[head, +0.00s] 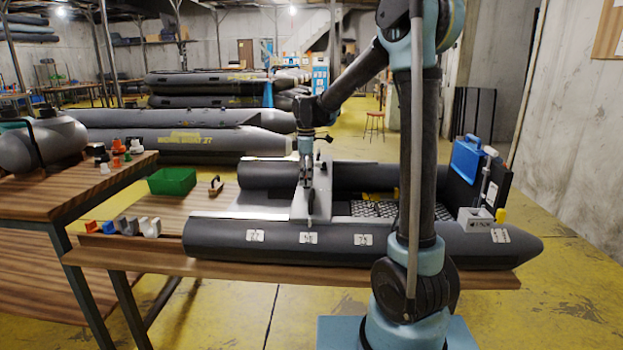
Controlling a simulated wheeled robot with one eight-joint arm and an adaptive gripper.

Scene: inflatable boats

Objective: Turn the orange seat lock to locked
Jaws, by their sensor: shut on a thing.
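The grey boat (215,238) lies on a wooden bench, with a light grey seat board (298,208) across it. My gripper (308,192) points straight down at this seat board, near the middle of the boat. Its fingers are shut on a small part at the seat, too small and too covered by the fingers to name. A dark narrow piece shows just below the fingertips. I cannot make out the orange colour of the seat lock or which way it is turned.
A green bin (172,181) and several small coloured fittings (125,225) are on the bench left of the boat. A blue case (466,156) stands at the boat's right end. My arm hides part of the boat's right half.

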